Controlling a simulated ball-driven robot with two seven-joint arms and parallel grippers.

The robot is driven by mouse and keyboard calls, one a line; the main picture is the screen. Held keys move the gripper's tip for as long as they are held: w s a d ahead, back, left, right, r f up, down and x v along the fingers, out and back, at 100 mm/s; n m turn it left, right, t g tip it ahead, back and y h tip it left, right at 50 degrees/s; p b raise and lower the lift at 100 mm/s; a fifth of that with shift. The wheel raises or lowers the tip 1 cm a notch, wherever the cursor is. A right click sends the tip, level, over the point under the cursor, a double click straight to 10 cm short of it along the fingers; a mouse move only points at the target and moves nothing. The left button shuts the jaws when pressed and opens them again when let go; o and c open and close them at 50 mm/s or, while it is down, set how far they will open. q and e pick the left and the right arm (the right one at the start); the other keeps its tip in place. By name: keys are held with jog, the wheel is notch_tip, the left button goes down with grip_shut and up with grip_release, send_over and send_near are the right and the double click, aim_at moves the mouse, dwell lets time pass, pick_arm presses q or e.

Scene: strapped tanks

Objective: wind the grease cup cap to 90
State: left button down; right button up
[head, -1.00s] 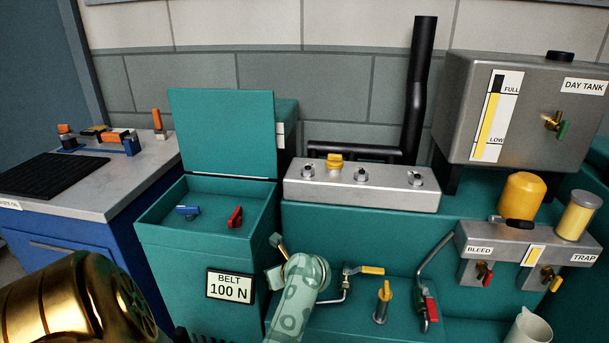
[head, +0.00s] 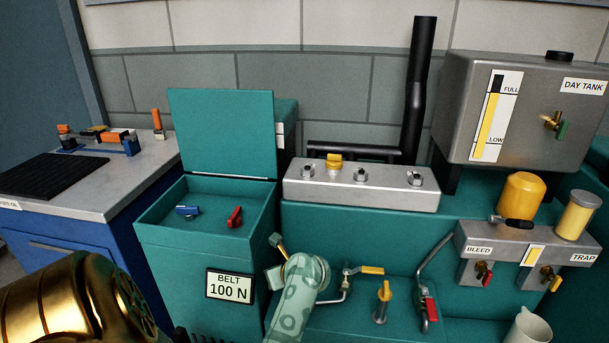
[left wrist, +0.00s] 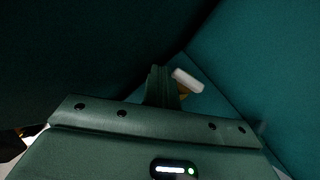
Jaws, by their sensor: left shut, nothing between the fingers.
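My left gripper (left wrist: 162,75) is shut and empty in the left wrist view. Its tips look close to the bar, partly covering the yellow part; I cannot tell whether they touch. No angle marks are readable. My right gripper is not in view.
The teal belt box (head: 160,235) stands left of the arm with its lid up. A yellow-handled valve (head: 371,270), a yellow post (head: 384,291) and a red-handled valve (head: 430,309) stand close on the right. Teal walls crowd the left gripper.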

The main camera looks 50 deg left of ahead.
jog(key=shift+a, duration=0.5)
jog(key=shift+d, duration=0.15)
